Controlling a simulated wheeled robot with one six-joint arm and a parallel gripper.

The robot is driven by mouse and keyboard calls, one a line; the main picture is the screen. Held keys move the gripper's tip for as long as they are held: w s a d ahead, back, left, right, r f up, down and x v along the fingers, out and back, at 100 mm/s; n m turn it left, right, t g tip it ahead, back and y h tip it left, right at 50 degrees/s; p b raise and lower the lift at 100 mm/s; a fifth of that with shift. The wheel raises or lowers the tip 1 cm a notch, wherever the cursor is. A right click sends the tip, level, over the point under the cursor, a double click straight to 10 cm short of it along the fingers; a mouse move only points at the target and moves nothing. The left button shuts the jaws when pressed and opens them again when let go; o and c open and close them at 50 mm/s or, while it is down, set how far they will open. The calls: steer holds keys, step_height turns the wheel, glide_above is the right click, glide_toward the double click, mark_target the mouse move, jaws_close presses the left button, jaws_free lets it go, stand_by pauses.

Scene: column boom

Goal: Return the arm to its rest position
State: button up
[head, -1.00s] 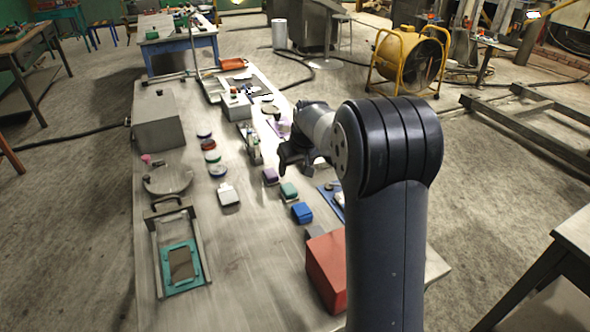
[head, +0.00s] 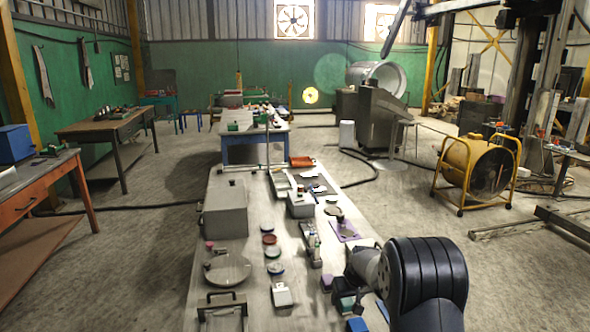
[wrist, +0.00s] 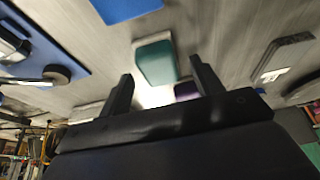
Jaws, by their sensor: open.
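My gripper (wrist: 162,88) is open in the wrist view, its two dark fingers apart with nothing held between them. A green-topped block (wrist: 155,62) lies on the table beyond the fingers, with a purple block (wrist: 186,91) partly hidden behind a finger. In the head view my arm reaches in from the lower right, folded over the right side of the long metal table (head: 215,285). The gripper end there is dark and partly hidden among the small blocks, such as the blue block (head: 357,324).
A yellow fan (head: 470,165) stands on the floor at right. An orange workbench (head: 35,215) stands at left. Floor on both sides of the table is largely clear.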

steer(key=shift+w+r, duration=0.1)
steer(key=shift+r, duration=1.15)
steer(key=shift+f, duration=0.1)
